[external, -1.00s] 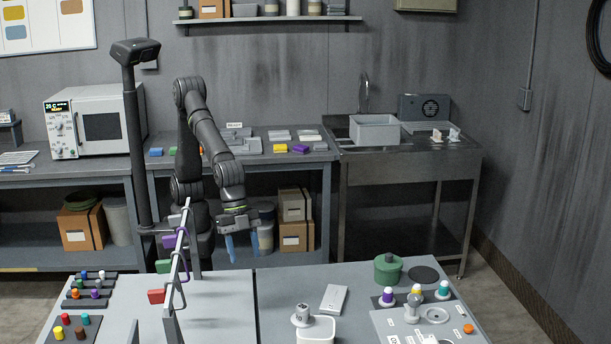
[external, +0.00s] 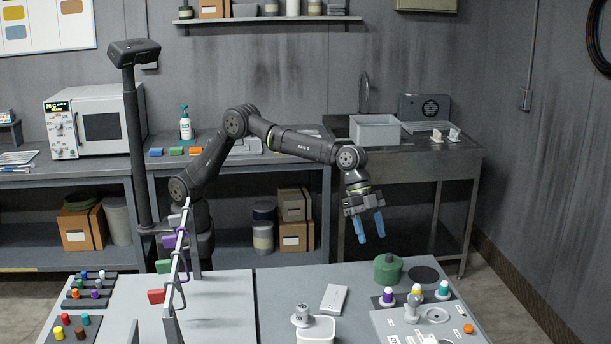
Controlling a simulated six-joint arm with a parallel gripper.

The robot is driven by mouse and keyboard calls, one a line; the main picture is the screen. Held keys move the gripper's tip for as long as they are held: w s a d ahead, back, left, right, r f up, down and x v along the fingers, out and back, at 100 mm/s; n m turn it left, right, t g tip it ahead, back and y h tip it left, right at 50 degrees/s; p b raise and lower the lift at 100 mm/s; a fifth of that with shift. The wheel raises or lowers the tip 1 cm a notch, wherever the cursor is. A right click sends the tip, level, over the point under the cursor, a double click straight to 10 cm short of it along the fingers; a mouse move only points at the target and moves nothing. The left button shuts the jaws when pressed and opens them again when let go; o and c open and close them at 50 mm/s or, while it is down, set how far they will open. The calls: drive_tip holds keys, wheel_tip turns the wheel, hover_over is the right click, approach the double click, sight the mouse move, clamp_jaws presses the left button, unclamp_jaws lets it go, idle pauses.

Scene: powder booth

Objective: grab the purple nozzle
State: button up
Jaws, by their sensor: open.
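A small piece with a purple top and pale base (external: 388,295) stands upright at the back left of the grey panel on the right of the table. I take it for the purple nozzle. A yellow-topped piece (external: 416,289) and a teal-topped piece (external: 443,289) stand to its right. My gripper (external: 371,236) is open and empty, its two blue fingers pointing down. In the picture it is above and slightly left of the purple piece, clear of the table. A smaller purple piece (external: 95,293) sits in a rack at the left.
A green lidded pot (external: 388,269) stands behind the purple piece, close under my gripper in the picture. A rail with hanging coloured pieces (external: 179,262) rises at the left. The table's middle is mostly clear.

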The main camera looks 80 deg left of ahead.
approach(387, 289)
wheel_tip(387, 289, down, 4)
drive_tip(key=shift+w+d+r+x, duration=0.1)
drive_tip(key=shift+x, duration=1)
drive_tip(key=shift+w+d+r+x, duration=0.1)
drive_tip(key=shift+w+d+x, duration=0.05)
drive_tip(key=shift+x, duration=1)
drive_tip(key=shift+w+d+r+x, duration=0.1)
drive_tip(key=shift+x, duration=1)
drive_tip(key=c, duration=1.1)
